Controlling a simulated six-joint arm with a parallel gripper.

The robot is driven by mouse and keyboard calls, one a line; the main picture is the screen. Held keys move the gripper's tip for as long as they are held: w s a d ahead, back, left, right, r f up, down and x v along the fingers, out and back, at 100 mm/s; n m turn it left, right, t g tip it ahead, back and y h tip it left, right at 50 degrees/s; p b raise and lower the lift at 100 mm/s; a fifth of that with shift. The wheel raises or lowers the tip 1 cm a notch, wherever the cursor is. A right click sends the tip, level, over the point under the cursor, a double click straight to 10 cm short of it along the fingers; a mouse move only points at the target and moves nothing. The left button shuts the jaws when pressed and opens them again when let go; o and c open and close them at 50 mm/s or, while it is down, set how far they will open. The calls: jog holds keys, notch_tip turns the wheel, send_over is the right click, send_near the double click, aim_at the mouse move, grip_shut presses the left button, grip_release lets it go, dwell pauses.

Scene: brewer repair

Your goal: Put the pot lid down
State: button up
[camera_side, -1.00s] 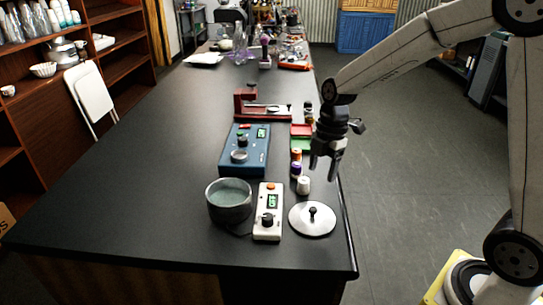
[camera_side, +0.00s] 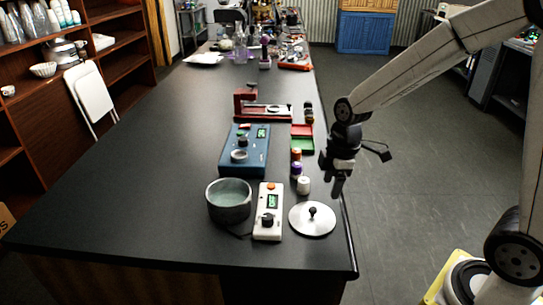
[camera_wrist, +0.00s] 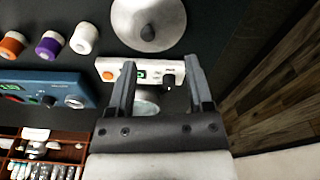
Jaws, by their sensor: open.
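The pot lid (camera_side: 312,221) is a round silver disc with a black knob. It lies flat on the black table near the right edge, to the right of the white control box. The lid also shows at the top of the wrist view (camera_wrist: 148,20). My gripper (camera_side: 338,190) is above and behind the lid, near the table's right edge, apart from it. In the wrist view my gripper (camera_wrist: 158,68) has its two fingers spread with nothing between them in its grasp. The grey pot (camera_side: 229,203) stands uncovered to the left of the white box.
The white control box (camera_side: 268,222) stands between pot and lid. A blue device (camera_side: 245,150) is behind it. Small capped bottles (camera_side: 303,185) stand in a row behind the lid. Red and green trays (camera_side: 302,137) lie farther back. The table's left side is clear.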

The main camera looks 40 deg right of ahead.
jog(key=s+a+f+m+t, duration=0.1)
jog(key=s+f+m, duration=0.1)
jog(key=s+m, duration=0.4)
jog(key=shift+s+f+m+t+h, duration=0.4)
jog(key=shift+m, duration=2.2)
